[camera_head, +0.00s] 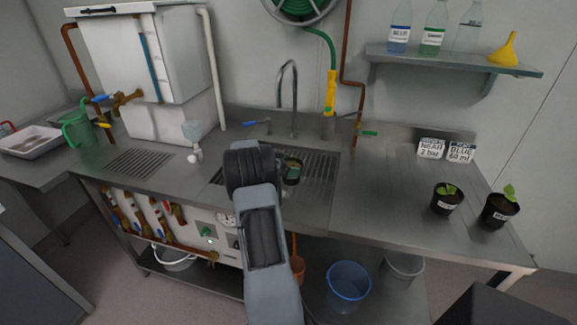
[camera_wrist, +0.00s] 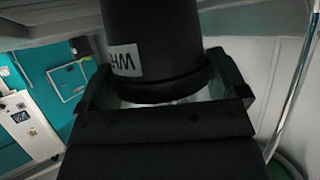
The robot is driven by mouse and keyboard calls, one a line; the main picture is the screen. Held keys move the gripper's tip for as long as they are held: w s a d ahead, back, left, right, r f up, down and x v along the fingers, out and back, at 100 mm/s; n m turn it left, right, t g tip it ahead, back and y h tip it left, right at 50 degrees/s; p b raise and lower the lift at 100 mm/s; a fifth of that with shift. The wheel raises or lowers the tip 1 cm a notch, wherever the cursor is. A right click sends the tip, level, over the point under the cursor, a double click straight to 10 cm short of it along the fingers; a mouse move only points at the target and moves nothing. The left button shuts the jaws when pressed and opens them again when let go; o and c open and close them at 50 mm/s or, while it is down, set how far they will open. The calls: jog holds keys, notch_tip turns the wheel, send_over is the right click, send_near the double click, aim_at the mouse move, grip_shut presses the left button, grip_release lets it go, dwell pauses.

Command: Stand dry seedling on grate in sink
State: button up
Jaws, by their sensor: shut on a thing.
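My gripper (camera_wrist: 162,82) is shut on a black pot (camera_wrist: 150,40) with a white label whose visible letters start "WH". In the head view the held pot (camera_head: 292,171) shows just beyond my wrist, over the sink area; its plant is hard to make out. The slotted grate (camera_head: 320,178) of the sink lies under and around it, partly hidden by my arm. I cannot tell whether the pot touches the grate. Two other black pots with green seedlings stand on the right counter, a left one (camera_head: 446,203) and a right one (camera_head: 499,213).
A curved tap (camera_head: 289,75) rises behind the sink, with a yellow-handled spray hose (camera_head: 330,92) beside it. A shelf (camera_head: 450,62) holds bottles and a yellow funnel. The counter between sink and pots is clear.

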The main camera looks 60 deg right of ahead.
dwell(0.3)
jog(key=o, duration=0.7)
jog(key=shift+f, duration=0.1)
